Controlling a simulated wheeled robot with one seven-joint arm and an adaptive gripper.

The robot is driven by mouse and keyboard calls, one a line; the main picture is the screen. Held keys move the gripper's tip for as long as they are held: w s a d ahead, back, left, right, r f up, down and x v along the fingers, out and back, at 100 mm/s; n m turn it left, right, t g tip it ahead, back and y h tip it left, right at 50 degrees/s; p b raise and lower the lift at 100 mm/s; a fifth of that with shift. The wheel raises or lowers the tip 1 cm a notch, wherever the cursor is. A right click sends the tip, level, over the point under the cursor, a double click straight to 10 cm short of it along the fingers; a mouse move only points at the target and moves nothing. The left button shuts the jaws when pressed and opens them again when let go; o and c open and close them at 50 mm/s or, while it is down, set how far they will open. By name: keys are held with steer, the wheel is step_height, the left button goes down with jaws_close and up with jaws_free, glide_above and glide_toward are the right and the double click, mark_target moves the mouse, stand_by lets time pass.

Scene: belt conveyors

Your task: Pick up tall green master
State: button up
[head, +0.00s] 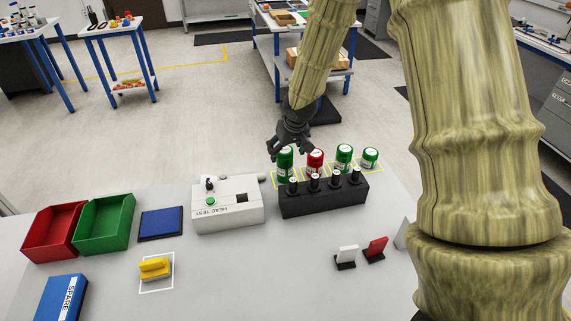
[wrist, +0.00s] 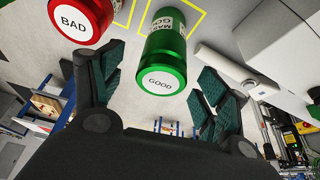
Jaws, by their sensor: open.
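A tall green cylinder (head: 285,162) stands at the left end of a row behind the black block. In the wrist view the green cylinder (wrist: 164,52) has a white top marked GOOD and a partly seen side label. My gripper (head: 290,148) is just above and behind it, fingers open. In the wrist view the cylinder shows between the spread fingers; I cannot tell whether they touch it. A red cylinder (head: 315,161) stands to its right, marked BAD in the wrist view (wrist: 78,18). Two more green cylinders, one (head: 344,156) and a shorter-looking one (head: 370,158), stand farther right.
A black block (head: 325,199) with several dark posts stands in front of the row. A white test box (head: 228,205) is to its left. Red (head: 50,235) and green (head: 105,222) bins, a blue pad (head: 161,224) and a yellow piece (head: 155,268) lie farther left.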

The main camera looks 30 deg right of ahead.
steer(key=shift+p+x, duration=0.75)
steer(key=shift+x, duration=0.5)
steer(key=shift+p+x, duration=0.3)
steer(key=shift+x, duration=1)
steer(key=shift+w+a, duration=0.1)
steer(key=shift+w, duration=0.05)
steer(key=shift+r, duration=0.1)
steer(key=c, duration=1.4)
